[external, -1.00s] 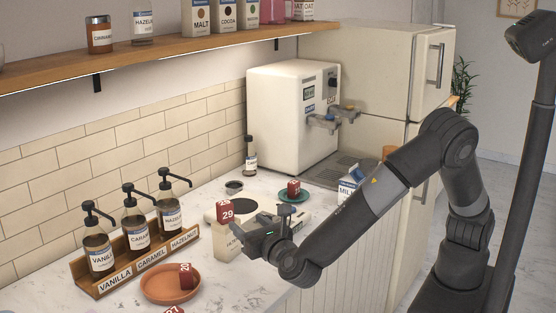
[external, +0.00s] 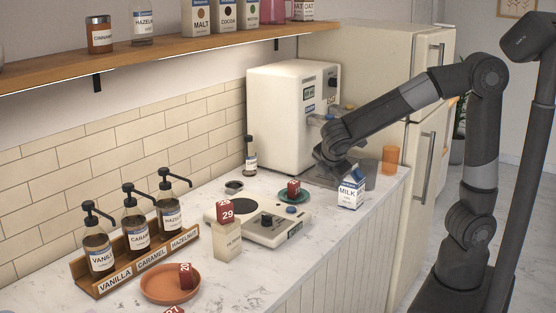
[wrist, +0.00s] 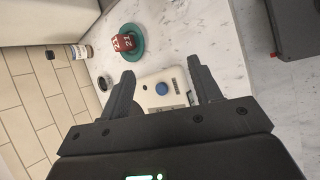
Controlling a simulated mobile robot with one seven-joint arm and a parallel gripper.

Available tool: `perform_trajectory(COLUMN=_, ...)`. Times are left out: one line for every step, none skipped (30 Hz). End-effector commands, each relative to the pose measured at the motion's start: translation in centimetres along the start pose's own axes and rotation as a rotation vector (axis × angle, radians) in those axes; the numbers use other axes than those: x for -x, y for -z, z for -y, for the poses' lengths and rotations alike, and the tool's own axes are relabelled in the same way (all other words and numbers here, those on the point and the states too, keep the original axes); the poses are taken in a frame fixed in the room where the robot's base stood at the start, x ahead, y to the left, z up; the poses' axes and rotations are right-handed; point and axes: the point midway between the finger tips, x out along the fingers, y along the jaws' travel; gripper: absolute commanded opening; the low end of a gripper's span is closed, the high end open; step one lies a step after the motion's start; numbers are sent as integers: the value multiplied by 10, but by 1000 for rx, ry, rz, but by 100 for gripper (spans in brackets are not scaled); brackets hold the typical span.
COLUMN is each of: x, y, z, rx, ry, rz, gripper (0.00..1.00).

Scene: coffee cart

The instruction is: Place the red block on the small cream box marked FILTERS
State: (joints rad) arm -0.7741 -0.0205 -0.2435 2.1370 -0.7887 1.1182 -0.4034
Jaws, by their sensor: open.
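A red block marked 29 (external: 226,211) sits on top of the small cream box (external: 228,244), which stands upright on the counter; the box's lettering is too small to read surely. My gripper (external: 326,158) is well away to the right, in front of the cream machine, with its fingers mostly hidden there. In the wrist view my gripper (wrist: 165,88) is open, with nothing between its fingers. Other red blocks are one on a green saucer (external: 294,197), also in the wrist view (wrist: 123,42), and one marked 20 in a terracotta dish (external: 160,292).
A cream scale with a blue knob (external: 275,230) stands right of the box. A milk carton (external: 351,191) and an orange cup (external: 390,158) are farther right. Syrup pumps in a wooden rack (external: 140,262) stand left. Another red block shows at the bottom edge (external: 174,310).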

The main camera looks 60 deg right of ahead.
Motion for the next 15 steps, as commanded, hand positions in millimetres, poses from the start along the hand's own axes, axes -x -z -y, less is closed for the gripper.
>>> perform_trajectory(x=-2, y=-22, z=7, rx=-98, ry=45, rz=-33, gripper=58)
perform_trajectory(x=-2, y=-32, z=12, rx=-156, ry=71, rz=-55, gripper=58)
perform_trajectory(x=-3, y=-44, z=19, rx=-231, ry=105, rz=-82, gripper=58)
perform_trajectory(x=-2, y=-53, z=24, rx=-289, ry=129, rz=-101, gripper=58)
perform_trajectory(x=-1, y=-61, z=30, rx=-347, ry=152, rz=-121, gripper=58)
perform_trajectory(x=0, y=-72, z=37, rx=-425, ry=182, rz=-147, gripper=58)
perform_trajectory(x=1, y=-80, z=43, rx=-483, ry=203, rz=-165, gripper=58)
perform_trajectory(x=3, y=-87, z=49, rx=-541, ry=222, rz=-184, gripper=58)
perform_trajectory(x=5, y=-96, z=56, rx=-619, ry=247, rz=-208, gripper=58)
perform_trajectory(x=7, y=-102, z=62, rx=-677, ry=264, rz=-225, gripper=58)
perform_trajectory(x=9, y=-108, z=68, rx=-736, ry=281, rz=-243, gripper=58)
perform_trajectory(x=12, y=-115, z=75, rx=-815, ry=302, rz=-267, gripper=58)
perform_trajectory(x=15, y=-119, z=81, rx=-872, ry=316, rz=-284, gripper=58)
perform_trajectory(x=18, y=-124, z=86, rx=-931, ry=330, rz=-301, gripper=58)
perform_trajectory(x=21, y=-130, z=93, rx=-1006, ry=345, rz=-323, gripper=58)
